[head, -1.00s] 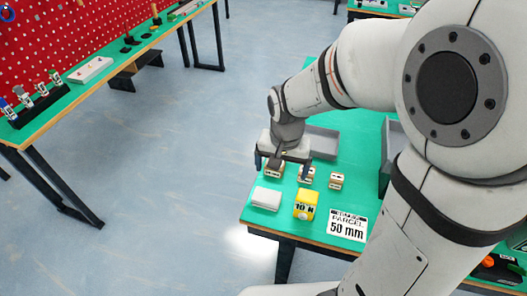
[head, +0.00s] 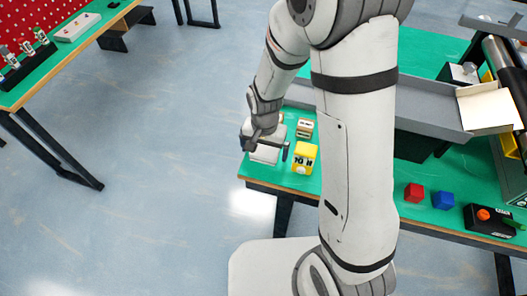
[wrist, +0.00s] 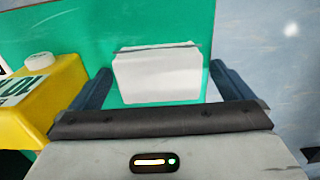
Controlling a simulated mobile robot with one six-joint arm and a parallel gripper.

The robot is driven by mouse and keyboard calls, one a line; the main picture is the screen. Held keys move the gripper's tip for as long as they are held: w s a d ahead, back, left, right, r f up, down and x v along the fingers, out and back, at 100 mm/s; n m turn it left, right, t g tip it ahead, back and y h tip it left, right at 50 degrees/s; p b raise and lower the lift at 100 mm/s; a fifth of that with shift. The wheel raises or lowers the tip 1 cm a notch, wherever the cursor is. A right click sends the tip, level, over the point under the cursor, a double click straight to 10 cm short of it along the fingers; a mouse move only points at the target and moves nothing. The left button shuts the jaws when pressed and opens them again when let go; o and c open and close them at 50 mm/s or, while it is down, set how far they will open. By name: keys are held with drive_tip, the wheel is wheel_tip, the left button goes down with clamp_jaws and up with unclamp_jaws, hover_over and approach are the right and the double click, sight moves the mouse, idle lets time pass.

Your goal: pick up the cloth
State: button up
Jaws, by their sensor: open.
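The cloth is a white folded block (head: 264,157) near the front left corner of the green table, partly hidden by my gripper in the head view. In the wrist view the cloth (wrist: 158,78) lies ahead of the palm, between the two dark fingers. My gripper (wrist: 161,85) is open, with green surface visible between each finger and the cloth. In the head view my gripper (head: 266,146) is over the cloth. I cannot tell how high the fingertips are above the table.
A yellow block (head: 304,158) with dark lettering stands close to the right of the cloth, beside a finger in the wrist view. A small wooden block (head: 305,128) is behind it. A red cube (head: 414,193) and blue cube (head: 443,200) are farther right, near a grey chute (head: 430,112).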

sight(264, 150)
drive_tip(key=c, duration=1)
wheel_tip(264, 150, up, 10)
drive_tip(key=o, duration=0.5)
drive_tip(key=c, duration=0.4)
